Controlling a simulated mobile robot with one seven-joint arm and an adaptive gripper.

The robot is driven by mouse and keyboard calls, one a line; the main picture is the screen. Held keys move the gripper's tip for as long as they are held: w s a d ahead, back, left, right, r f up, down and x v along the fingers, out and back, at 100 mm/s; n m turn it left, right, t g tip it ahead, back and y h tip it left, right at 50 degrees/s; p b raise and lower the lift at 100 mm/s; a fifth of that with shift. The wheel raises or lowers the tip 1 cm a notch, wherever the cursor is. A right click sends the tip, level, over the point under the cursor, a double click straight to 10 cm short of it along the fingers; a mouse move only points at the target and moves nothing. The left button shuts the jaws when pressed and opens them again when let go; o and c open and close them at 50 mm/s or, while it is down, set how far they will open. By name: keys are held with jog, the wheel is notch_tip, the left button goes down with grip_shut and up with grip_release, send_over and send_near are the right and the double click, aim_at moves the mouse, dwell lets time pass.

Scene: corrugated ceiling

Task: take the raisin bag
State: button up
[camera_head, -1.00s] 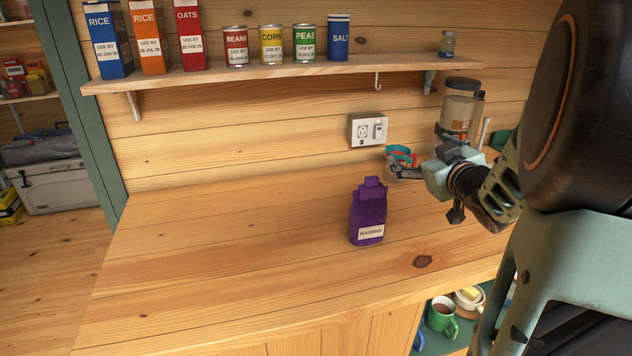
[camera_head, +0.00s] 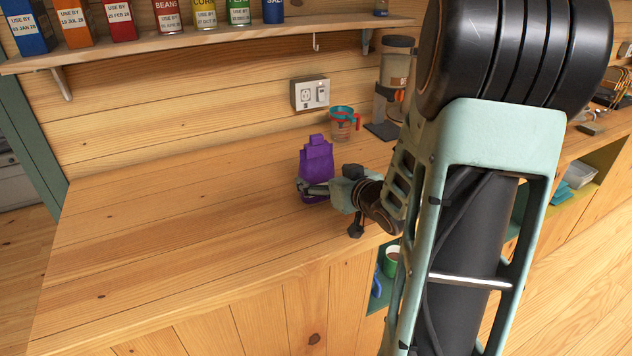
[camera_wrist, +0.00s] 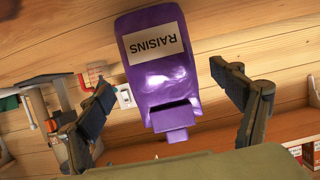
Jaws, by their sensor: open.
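The purple raisin bag (camera_head: 317,160) stands upright on the wooden counter in the head view. In the wrist view the raisin bag (camera_wrist: 163,75) appears upside down, with its white RAISINS label facing my gripper. My gripper (camera_head: 312,190) is at the lower part of the bag in the head view. In the wrist view my gripper (camera_wrist: 165,105) is open, with a finger on each side of the bag and gaps visible between the fingers and the bag. In the head view the fingers hide part of the bag's lower front.
The counter (camera_head: 180,230) is clear to the left. Behind the bag are a measuring cup (camera_head: 343,124), a wall outlet (camera_head: 310,93) and a coffee grinder-like appliance (camera_head: 393,80). A shelf (camera_head: 200,38) with boxes and cans runs above. Mugs (camera_head: 393,262) sit in the cubby below.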

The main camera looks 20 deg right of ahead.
aim_at(320, 173)
jog(key=x, duration=0.4)
jog(key=shift+w+f, duration=0.25)
jog(key=shift+w, duration=0.05)
jog(key=c, duration=1.5)
jog(key=shift+r, duration=0.1)
jog(key=shift+r, duration=0.1)
